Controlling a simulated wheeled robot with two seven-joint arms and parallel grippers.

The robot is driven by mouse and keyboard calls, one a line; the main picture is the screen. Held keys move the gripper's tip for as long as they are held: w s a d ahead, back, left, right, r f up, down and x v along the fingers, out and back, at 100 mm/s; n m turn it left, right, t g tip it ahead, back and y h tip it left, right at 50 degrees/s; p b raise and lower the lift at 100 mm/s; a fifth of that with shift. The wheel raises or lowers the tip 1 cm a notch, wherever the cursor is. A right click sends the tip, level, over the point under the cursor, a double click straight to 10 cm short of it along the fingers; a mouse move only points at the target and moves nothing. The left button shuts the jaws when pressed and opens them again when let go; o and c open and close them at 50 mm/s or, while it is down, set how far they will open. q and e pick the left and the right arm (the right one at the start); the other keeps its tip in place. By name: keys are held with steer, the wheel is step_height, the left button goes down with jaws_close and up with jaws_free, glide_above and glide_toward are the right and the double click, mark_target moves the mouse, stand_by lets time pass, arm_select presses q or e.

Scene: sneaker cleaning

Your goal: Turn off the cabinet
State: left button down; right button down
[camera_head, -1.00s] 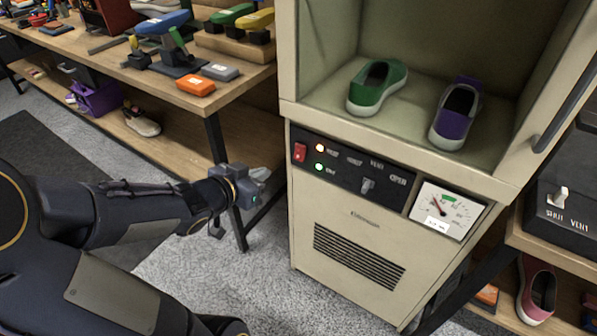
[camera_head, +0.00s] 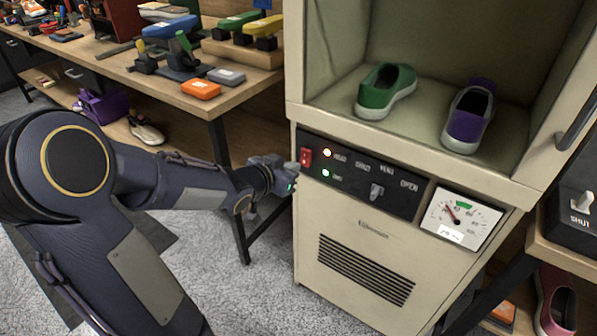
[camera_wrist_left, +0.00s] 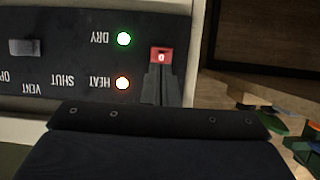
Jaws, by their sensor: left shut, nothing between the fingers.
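The cream cabinet (camera_head: 330,235) stands at the middle right, with a black control panel (camera_head: 345,190) below its open chamber. A red rocker switch (camera_head: 306,157) is at the panel's left end; it also shows in the left wrist view (camera_wrist_left: 161,55). The heat light (camera_head: 327,153) glows orange and the dry light (camera_head: 326,173) glows green. My left gripper (camera_head: 290,170) is shut and empty, with its fingertips at the red switch. In the left wrist view the fingertips (camera_wrist_left: 160,72) overlap the switch's edge; I cannot tell whether they touch. My right gripper is out of view.
A green shoe (camera_head: 386,92) and a purple shoe (camera_head: 468,117) sit in the chamber. A vent lever (camera_head: 376,191) and a dial gauge (camera_head: 460,218) are right of the switch. A wooden workbench (camera_head: 190,98) with tools stands at left.

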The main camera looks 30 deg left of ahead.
mark_target(305, 161)
arm_select(q)
steer(key=shift+b+x, duration=0.4)
steer(key=shift+x, duration=1.4)
steer(key=shift+w+f+t+b, duration=0.15)
steer(key=shift+t+b, duration=0.25)
steer(key=shift+b, duration=0.85)
steer(key=shift+w, duration=0.1)
